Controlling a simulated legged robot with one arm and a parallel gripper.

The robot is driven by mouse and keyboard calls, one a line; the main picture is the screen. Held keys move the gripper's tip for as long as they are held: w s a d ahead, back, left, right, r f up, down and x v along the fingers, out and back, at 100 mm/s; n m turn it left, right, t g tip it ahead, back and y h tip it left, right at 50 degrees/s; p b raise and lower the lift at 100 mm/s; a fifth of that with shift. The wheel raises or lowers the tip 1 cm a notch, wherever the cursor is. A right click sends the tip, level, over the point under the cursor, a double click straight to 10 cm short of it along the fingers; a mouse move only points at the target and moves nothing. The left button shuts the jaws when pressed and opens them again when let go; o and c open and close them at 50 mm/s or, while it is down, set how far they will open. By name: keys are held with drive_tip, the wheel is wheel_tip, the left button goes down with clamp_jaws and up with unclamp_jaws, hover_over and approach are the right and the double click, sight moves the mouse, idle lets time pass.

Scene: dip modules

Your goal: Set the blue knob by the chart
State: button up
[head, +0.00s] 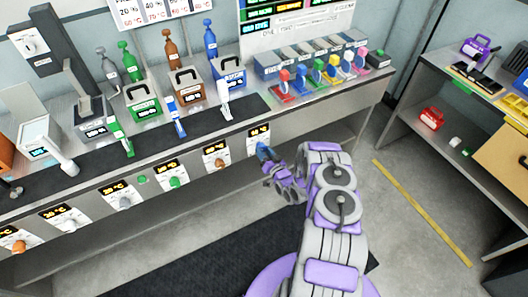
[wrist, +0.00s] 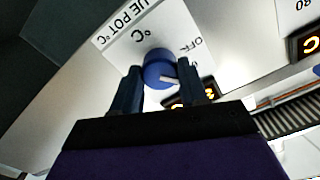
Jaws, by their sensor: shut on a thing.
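The blue knob (wrist: 157,66) sits on a white panel in the wrist view, with a pale pointer mark on its face. Printed letters ending "UE POT °C" and "OFF" show around it. My gripper (wrist: 160,80) has one finger on each side of the knob and is shut on it. In the head view my gripper (head: 270,161) is at the rightmost white dial panel (head: 252,146) on the bench front, and mostly hides the knob. The chart (head: 154,10) is a white sheet on the wall with several temperatures, cut off by the top edge.
A lit display (wrist: 190,97) is partly hidden by my gripper. Green (head: 176,181), orange (head: 219,163) and other knobs line the bench front to the left. Colored pots and bottles stand on the bench. A shelf unit (head: 410,100) stands at right; the floor between is clear.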

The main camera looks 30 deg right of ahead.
drive_tip(key=shift+d, duration=0.15)
drive_tip(key=o, duration=1.1)
drive_tip(key=shift+c, duration=0.2)
drive_tip(key=s+p, duration=0.2)
drive_tip(key=s, duration=1.5)
drive_tip(key=shift+s+d+p, duration=0.2)
drive_tip(key=shift+d+p, duration=0.1)
drive_tip(key=shift+w, duration=0.1)
